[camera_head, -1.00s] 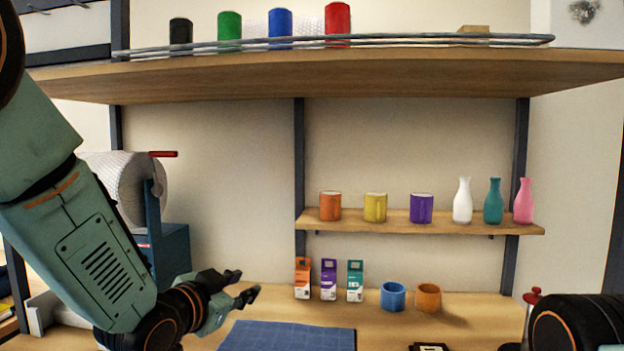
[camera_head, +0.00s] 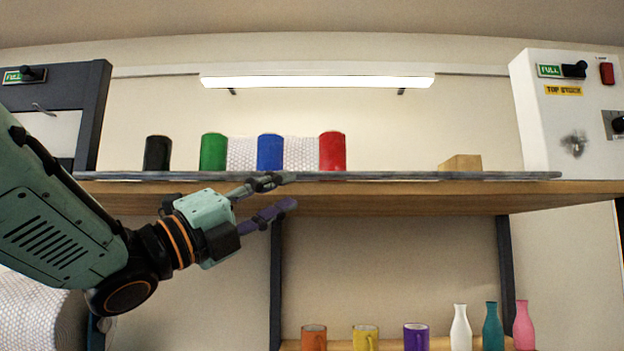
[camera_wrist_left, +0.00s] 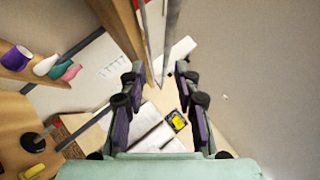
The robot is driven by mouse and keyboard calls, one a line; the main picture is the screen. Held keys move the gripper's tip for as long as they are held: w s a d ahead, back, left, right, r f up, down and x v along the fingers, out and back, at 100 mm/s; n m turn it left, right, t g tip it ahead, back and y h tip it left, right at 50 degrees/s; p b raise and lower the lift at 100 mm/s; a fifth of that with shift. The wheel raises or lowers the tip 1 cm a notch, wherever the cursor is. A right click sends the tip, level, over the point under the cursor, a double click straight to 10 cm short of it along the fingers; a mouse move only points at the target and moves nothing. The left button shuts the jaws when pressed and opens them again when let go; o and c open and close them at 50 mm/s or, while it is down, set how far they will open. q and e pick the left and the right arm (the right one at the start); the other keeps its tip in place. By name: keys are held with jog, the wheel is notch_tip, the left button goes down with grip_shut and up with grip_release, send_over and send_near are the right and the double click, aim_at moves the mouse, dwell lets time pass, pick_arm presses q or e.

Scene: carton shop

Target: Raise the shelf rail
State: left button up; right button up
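The shelf rail (camera_head: 400,176) is a long grey bar along the front edge of the wooden top shelf (camera_head: 400,202). It runs roughly level and sits low, near the board. My left gripper (camera_head: 285,193) is at the rail's left-middle part, its fingers pointing right. The upper finger overlaps the rail and the lower one is in front of the shelf edge. In the left wrist view the fingers (camera_wrist_left: 160,100) are spread, with the rail (camera_wrist_left: 171,35) running towards the gap between them. Contact cannot be told. My right gripper is not in view.
Black (camera_head: 158,153), green (camera_head: 213,151), blue (camera_head: 270,152) and red (camera_head: 332,151) cylinders stand behind the rail, with a wooden block (camera_head: 460,163) further right. A white control box (camera_head: 550,125) is at the right. Mugs and bottles (camera_head: 460,330) stand on the lower shelf.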

aim_at(315, 176)
pick_arm(q)
jog(key=p+x, duration=0.1)
jog(key=x, duration=0.4)
jog(key=p+x, duration=0.1)
jog(key=x, duration=0.1)
jog(key=shift+s+d+r+p, duration=0.15)
jog(key=shift+d+r+p, duration=0.05)
jog(key=shift+d+p, duration=0.15)
jog(key=shift+d+r, duration=0.1)
jog(key=shift+d, duration=0.15)
jog(key=shift+s+r, duration=0.1)
jog(key=shift+s, duration=0.1)
jog(key=shift+s+a+r, duration=0.1)
jog(key=shift+s+a, duration=0.05)
jog(key=shift+s, duration=0.15)
jog(key=shift+a, duration=0.1)
jog(key=shift+c, duration=0.6)
jog(key=shift+w+f, duration=0.2)
jog(key=shift+w, duration=0.25)
jog(key=c, duration=0.3)
jog(key=shift+w, duration=0.1)
jog(key=shift+c, duration=0.8)
jog(key=shift+s, duration=0.25)
grip_shut()
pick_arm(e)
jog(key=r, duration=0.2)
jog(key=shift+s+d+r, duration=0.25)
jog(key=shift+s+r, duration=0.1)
